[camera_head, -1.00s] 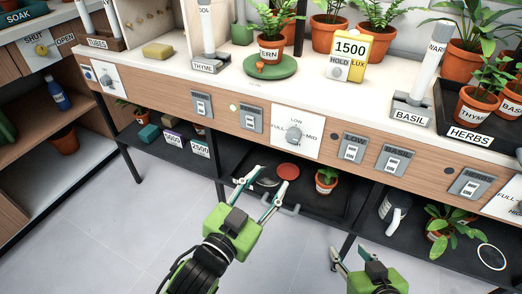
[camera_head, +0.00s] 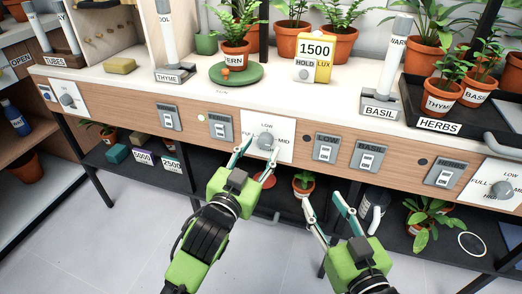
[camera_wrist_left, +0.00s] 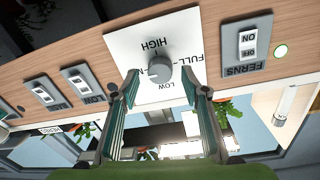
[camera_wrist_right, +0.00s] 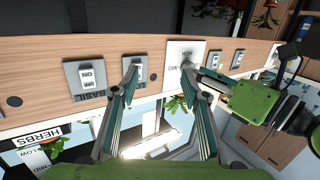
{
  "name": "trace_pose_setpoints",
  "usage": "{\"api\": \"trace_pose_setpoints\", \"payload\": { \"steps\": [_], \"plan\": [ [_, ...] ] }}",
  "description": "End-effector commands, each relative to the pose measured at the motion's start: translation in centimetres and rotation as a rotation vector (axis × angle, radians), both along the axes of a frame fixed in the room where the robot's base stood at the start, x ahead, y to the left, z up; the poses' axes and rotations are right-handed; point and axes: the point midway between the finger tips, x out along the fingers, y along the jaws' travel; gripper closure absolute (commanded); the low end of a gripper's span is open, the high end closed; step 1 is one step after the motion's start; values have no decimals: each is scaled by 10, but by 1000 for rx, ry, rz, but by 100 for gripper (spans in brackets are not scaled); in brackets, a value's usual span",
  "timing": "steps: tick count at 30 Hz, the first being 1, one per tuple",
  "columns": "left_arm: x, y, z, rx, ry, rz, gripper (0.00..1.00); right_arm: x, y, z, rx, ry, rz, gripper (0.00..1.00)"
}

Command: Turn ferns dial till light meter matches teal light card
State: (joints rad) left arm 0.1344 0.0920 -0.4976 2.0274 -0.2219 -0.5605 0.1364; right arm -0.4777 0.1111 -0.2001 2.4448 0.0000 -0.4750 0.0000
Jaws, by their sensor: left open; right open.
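The ferns dial (camera_head: 265,141) is a grey knob on a white plate marked LOW, MID, HIGH and FULL; its exact pointing is hard to read. It also shows in the left wrist view (camera_wrist_left: 159,72). The light meter (camera_head: 315,58) is yellow, stands on the counter and reads 1500 LUX. A card reading 2500 (camera_head: 172,163), with a teal-looking edge, stands on the lower shelf. My left gripper (camera_head: 255,156) is open just in front of the dial, its fingertips either side and slightly short of the knob. My right gripper (camera_head: 323,200) is open and empty, lower right.
A FERNS switch (camera_head: 217,127) sits left of the dial beside a lit green lamp (camera_head: 202,118); other switches line the panel. A purple-edged 5000 card (camera_head: 144,157) stands beside the 2500 card. A potted fern (camera_head: 234,52) stands on the counter. A small potted plant (camera_head: 303,183) sits below.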

Motion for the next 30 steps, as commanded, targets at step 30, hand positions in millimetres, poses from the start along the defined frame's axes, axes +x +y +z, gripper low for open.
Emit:
{"api": "trace_pose_setpoints", "payload": {
  "steps": [30],
  "plan": [
    [12,-5,1,14,-5,-1,97,1,0,4,4,-13,0,58]
  ]
}}
